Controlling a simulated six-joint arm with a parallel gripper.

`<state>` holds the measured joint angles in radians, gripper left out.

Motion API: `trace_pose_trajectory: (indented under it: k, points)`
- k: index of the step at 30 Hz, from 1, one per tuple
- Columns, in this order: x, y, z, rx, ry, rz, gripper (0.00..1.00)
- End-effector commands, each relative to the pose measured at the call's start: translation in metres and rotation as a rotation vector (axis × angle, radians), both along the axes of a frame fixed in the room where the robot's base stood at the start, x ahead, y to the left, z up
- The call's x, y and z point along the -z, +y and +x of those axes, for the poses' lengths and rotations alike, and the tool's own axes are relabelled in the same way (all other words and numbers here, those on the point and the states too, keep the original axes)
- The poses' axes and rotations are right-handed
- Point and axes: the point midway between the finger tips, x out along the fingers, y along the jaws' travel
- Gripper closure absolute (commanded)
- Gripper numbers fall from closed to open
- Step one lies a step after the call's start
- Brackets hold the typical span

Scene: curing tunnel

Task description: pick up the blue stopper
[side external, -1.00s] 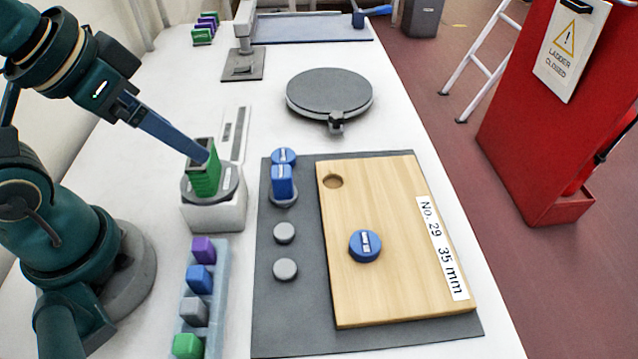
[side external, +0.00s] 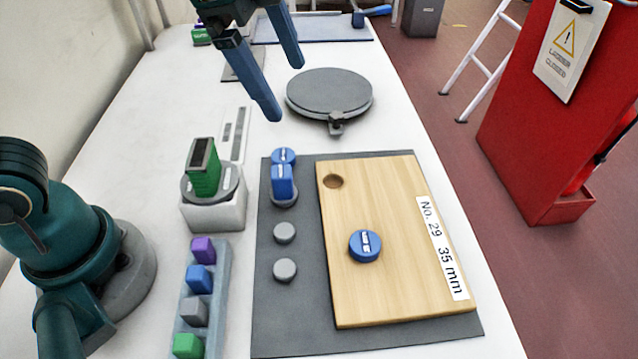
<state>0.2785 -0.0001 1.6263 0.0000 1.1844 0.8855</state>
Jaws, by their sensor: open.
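Several blue pieces are in view, and I cannot tell for sure which is the stopper. A round blue piece with a white mark (side external: 365,246) lies on the wooden board. A taller blue piece (side external: 282,182) stands on a grey disc at the mat's back left, with a blue round piece (side external: 284,155) just behind it. A blue block (side external: 199,279) sits in the rack. My gripper (side external: 284,90) is open and empty, high in the picture above the area left of the round plate, its two blue fingers apart, clear of all the blue pieces.
A green hollow block (side external: 204,168) stands on a grey scale-like stand (side external: 213,213). The rack (side external: 216,300) also holds purple, grey and green blocks. Two grey discs (side external: 285,233) lie on the dark mat (side external: 290,320). A round grey plate (side external: 329,92) stands behind the mat.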

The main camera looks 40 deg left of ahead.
Motion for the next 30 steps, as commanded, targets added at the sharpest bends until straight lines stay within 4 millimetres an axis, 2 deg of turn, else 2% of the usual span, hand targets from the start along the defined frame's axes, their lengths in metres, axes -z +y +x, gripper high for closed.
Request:
trace_pose_trajectory:
  k: [3, 7, 12, 15, 21, 30]
  points:
    - [0.019, -0.032, 0.017, 0.180, 0.054, 0.049, 0.12]
    - [0.046, -0.067, 0.028, 0.351, 0.110, 0.094, 0.12]
    - [0.089, -0.108, 0.026, 0.507, 0.185, 0.139, 0.12]
    - [0.112, -0.124, 0.020, 0.550, 0.224, 0.157, 0.12]
    - [0.140, -0.134, 0.004, 0.596, 0.286, 0.185, 0.12]
    - [0.174, -0.135, 0.003, 0.599, 0.285, 0.186, 0.12]
